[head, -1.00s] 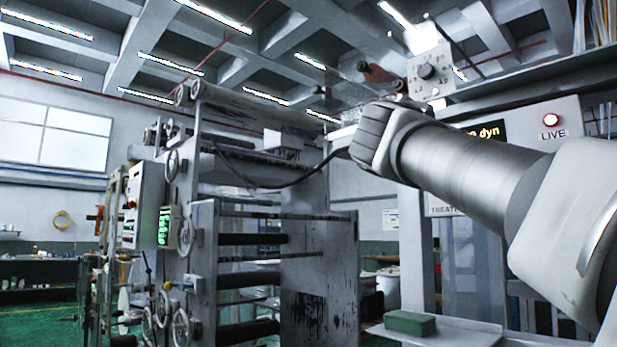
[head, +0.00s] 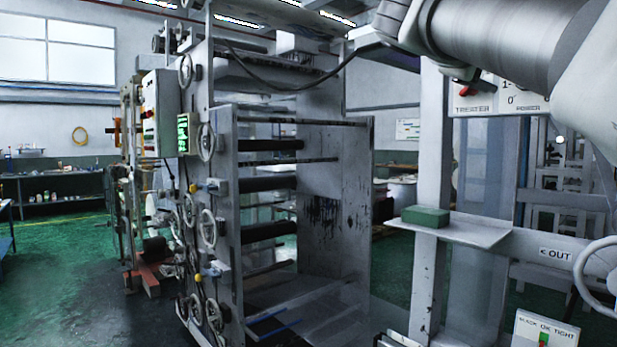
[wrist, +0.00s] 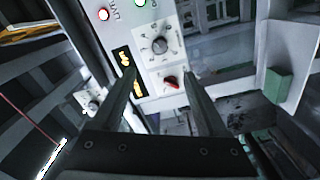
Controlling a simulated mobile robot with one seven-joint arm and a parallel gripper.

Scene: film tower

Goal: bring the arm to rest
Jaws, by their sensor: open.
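My gripper (wrist: 159,74) shows in the wrist view with its two dark fingers apart and nothing between them. Beyond the fingers is a pale control panel with a round grey knob (wrist: 160,46) and a red switch (wrist: 172,81). I cannot tell the gap between fingertips and panel, but no contact shows. In the head view my arm crosses the top right corner, and my gripper is outside the picture. The red switch also shows there (head: 467,87), just under my arm, on the panel marked TREATER and POWER.
A green block (head: 425,217) lies on a small shelf (head: 478,233) below the panel. A tall roller machine (head: 335,210) with handwheels stands left of centre. A white handwheel (head: 590,268) is at the right edge. Green floor (head: 60,255) is open at the left.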

